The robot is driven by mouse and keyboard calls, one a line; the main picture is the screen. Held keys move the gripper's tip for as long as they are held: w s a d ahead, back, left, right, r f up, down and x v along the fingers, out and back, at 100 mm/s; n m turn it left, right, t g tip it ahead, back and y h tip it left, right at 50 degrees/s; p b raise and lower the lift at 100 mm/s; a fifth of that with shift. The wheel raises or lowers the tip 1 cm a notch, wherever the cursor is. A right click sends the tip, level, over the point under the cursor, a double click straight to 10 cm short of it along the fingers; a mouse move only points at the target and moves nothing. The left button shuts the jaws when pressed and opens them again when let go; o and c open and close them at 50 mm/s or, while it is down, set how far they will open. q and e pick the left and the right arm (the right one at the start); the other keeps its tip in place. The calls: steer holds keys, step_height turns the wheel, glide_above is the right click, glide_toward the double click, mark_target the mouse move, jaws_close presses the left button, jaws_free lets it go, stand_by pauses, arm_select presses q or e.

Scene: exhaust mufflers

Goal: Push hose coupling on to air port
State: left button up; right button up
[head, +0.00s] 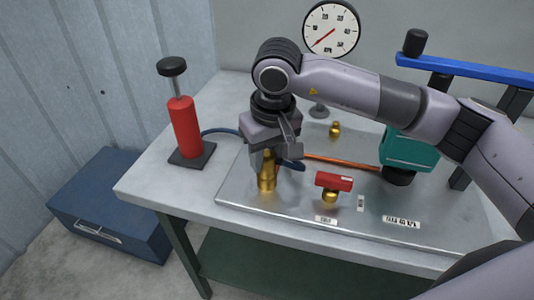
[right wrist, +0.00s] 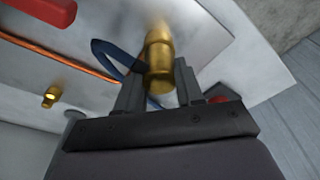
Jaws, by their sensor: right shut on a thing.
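My right gripper (head: 268,152) points down over the front left part of the metal plate and is shut on a brass hose coupling. In the right wrist view the coupling (right wrist: 160,68) is a brass cylinder between the two fingers (right wrist: 160,88), with the blue hose (right wrist: 107,58) curving beside it. In the head view brass (head: 267,181) stands upright below the fingers, down to the plate. I cannot tell where the coupling ends and the air port begins, or whether they touch. My left gripper is not in view.
A red hand pump (head: 185,127) stands at the table's left, its blue hose (head: 220,131) running behind my gripper. A red-handled valve (head: 334,181), a copper pipe (head: 340,162), a small brass fitting (head: 335,129) and a gauge (head: 331,30) are to the right. A blue toolbox (head: 100,205) is on the floor.

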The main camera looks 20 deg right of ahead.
steer(key=o, duration=1.1)
steer(key=shift+c, duration=0.2)
steer(key=shift+s+d+r+b, duration=0.15)
steer(key=shift+s+r, duration=0.1)
steer(key=shift+r, duration=1.5)
steer(key=shift+s+a+r+b, duration=0.15)
steer(key=shift+s+r, duration=0.1)
steer(key=shift+r, duration=1.5)
steer(key=shift+d, duration=0.1)
